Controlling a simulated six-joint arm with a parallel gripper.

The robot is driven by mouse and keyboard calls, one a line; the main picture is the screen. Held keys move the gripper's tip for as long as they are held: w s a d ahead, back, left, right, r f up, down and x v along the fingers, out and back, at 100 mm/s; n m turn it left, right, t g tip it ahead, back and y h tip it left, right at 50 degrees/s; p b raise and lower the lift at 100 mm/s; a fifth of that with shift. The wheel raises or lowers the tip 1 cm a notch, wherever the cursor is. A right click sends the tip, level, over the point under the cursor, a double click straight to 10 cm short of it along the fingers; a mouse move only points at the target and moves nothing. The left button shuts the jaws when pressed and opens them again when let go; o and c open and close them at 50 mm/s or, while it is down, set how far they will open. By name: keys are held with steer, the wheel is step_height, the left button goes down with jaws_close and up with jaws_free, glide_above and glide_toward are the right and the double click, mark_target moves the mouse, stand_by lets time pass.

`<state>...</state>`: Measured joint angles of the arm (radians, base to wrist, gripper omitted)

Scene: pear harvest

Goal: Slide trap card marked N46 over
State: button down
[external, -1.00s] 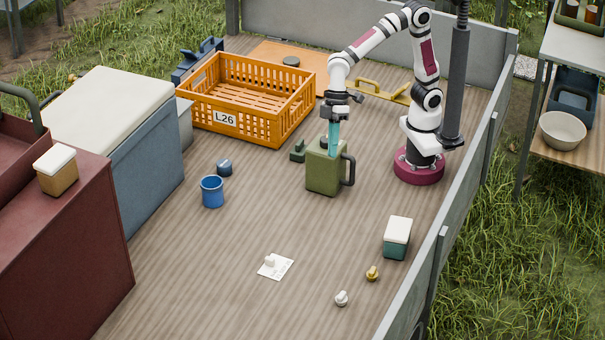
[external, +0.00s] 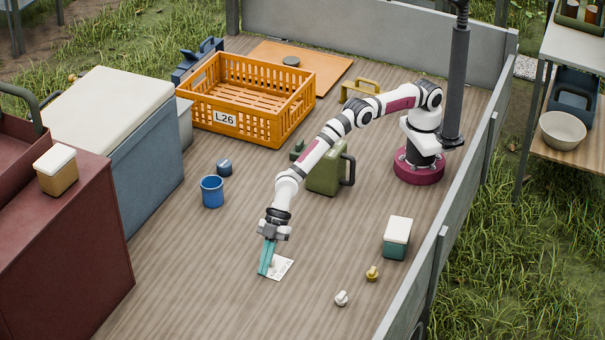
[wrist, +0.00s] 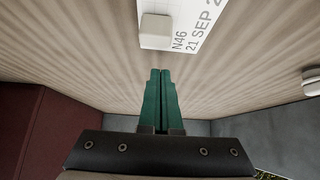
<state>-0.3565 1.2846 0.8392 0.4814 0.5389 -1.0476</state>
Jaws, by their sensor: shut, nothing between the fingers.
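The white trap card (external: 282,268) lies flat on the wooden floor in the external view, partly hidden by my gripper. In the wrist view the card (wrist: 185,40) shows the print "N46" and "21 SEP". A small pale block (wrist: 155,28) stands on the card near its edge. My gripper (external: 264,273) has teal fingers pointing down beside the card's left side, low near the floor. In the wrist view the gripper's fingers (wrist: 160,73) are shut together with nothing between them, apart from the block. I cannot tell whether the fingertips touch the floor.
A white knob (external: 341,298) and a yellow knob (external: 372,273) lie to the right. A green box with a white lid (external: 397,238) stands behind them. A blue cup (external: 212,191), a green jug (external: 325,175) and the orange crate (external: 277,122) stand farther back. Floor around the card is clear.

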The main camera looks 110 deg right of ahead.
steer(key=shift+s+d, duration=1)
steer(key=shift+d, duration=0.1)
steer(key=shift+s+d, duration=0.35)
steer(key=shift+s, duration=0.1)
steer(key=s+d, duration=1.2)
steer(key=shift+w, duration=0.1)
